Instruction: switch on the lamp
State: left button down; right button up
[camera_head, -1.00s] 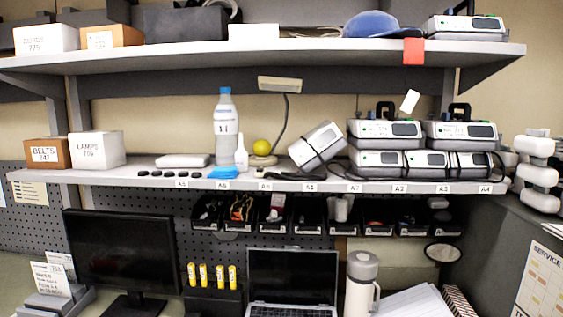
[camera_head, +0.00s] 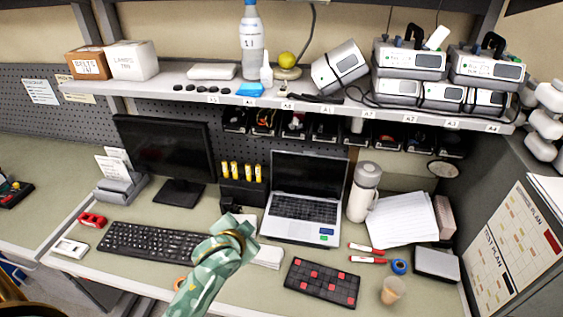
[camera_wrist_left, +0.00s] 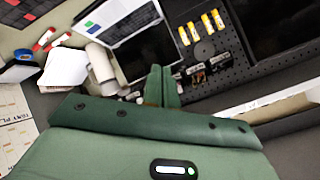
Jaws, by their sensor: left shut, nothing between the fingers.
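The lamp stands on the shelf in the head view. Its round pale base (camera_head: 289,74) and thin curved stem (camera_head: 311,32) show, while its head is cut off by the top edge. A yellow ball (camera_head: 287,60) sits at the base. No lamp switch can be made out. I cannot make out the lamp in that view. My right gripper is not in view.
The shelf (camera_head: 190,84) also carries a bottle (camera_head: 251,45), a blue cloth (camera_head: 249,90) and several pumps (camera_head: 409,60) to the right. Bins hang under it. A monitor (camera_head: 166,150), laptop (camera_head: 304,200), keyboard (camera_head: 150,243) and flask (camera_head: 364,190) stand on the desk.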

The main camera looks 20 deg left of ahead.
pick_arm(q)
jog(key=w+a+r+n+t+y, duration=0.2)
jog(key=w+r+n+t, duration=0.6)
jog(key=w+r, duration=1.6)
jog(key=shift+w+a+r+t+p, duration=0.2)
jog(key=shift+w+a+t+p, duration=0.1)
jog(key=shift+a+t, duration=0.3)
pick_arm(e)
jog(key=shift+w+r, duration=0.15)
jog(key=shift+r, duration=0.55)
pick_arm(q)
jog(key=shift+a+r, duration=0.1)
